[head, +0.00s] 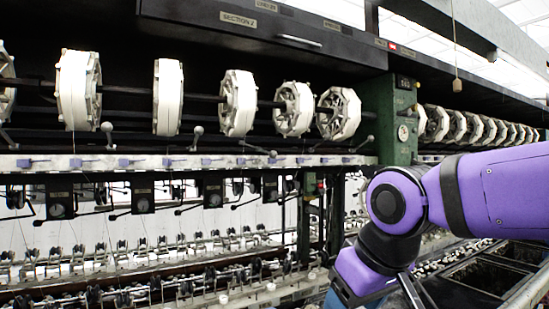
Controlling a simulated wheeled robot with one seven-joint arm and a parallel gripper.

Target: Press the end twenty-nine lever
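Several levers with pale ball knobs stick out below the white reels, such as one at the left (107,128), one further right (197,131) and one near the green post (369,140). Some stand up and others slant sideways. I cannot read a number on any of them, so I cannot tell which is the end twenty-nine lever. My purple arm comes in from the right and bends down at the bottom right. Its end runs off the lower edge, and no gripper fingertips can be made out.
White reels (168,97) hang in a row on a dark shaft. A green post (390,115) with a small round dial stands left of my arm, with more reels behind it. A pale rail (130,163) runs below the reels. Dark basins (485,278) lie at the lower right.

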